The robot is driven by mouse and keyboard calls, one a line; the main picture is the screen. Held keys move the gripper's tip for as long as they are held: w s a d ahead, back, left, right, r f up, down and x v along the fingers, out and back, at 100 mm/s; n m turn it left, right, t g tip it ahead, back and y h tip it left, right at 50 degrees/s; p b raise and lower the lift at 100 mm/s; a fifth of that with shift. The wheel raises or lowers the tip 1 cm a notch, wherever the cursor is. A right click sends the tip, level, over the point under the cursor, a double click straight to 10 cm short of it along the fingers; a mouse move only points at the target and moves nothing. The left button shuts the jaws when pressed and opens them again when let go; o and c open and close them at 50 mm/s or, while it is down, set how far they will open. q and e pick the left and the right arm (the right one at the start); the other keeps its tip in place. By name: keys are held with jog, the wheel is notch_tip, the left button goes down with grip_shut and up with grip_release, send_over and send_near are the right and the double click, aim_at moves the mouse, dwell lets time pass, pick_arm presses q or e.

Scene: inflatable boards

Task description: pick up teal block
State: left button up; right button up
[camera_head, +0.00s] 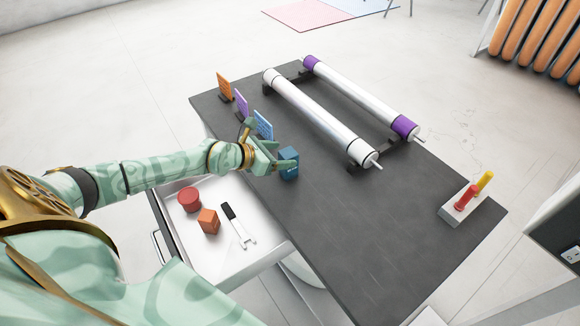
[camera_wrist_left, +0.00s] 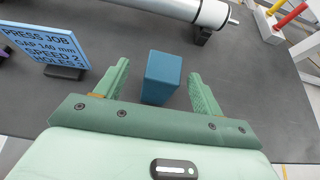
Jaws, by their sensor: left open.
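The teal block (camera_head: 289,164) stands on the dark table near its left edge. In the left wrist view the teal block (camera_wrist_left: 162,78) sits between and just ahead of the two green fingers, with space on both sides. My left gripper (camera_head: 267,156) reaches in from the left and is open, close to the block; its fingers also show in the left wrist view (camera_wrist_left: 160,88). The block's lower part is partly covered by a finger in the head view. My right gripper is not in view.
A blue sign card (camera_head: 263,125) stands just behind my left gripper, with purple (camera_head: 242,104) and orange (camera_head: 224,87) cards further back. Two long rollers (camera_head: 320,115) lie beyond. An open white drawer (camera_head: 246,262) holds a red cylinder, an orange cube and a tool. The near table top is clear.

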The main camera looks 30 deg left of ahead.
aim_at(293, 155)
pick_arm(q)
jog(key=b+x, duration=0.2)
jog(key=x, duration=0.3)
jog(key=shift+d+f, duration=0.25)
jog(key=shift+r, duration=0.1)
jog(key=c, duration=1.2)
